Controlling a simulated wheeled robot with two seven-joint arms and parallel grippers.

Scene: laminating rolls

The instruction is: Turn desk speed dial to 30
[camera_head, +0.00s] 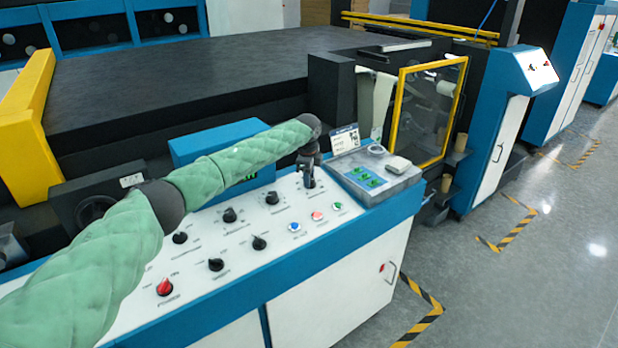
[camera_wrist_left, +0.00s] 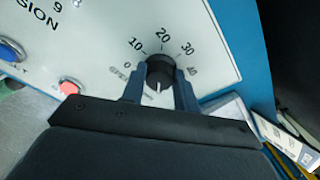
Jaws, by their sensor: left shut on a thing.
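The speed dial (camera_wrist_left: 160,71) is a round black knob on the white panel, with a printed scale from 0 through 10, 20 and 30 to 40 around it. A short white mark shows on the knob's side facing my wrist, away from the 20; the exact reading is hard to tell. My left gripper (camera_wrist_left: 159,88) is shut on the knob, one finger on each side. In the head view my left gripper (camera_head: 309,178) points down at the panel's far right end and mostly hides the dial. My right gripper is not in view.
The white control panel (camera_head: 262,262) carries several other black knobs, a red knob (camera_head: 165,287) and coloured buttons (camera_head: 317,215).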

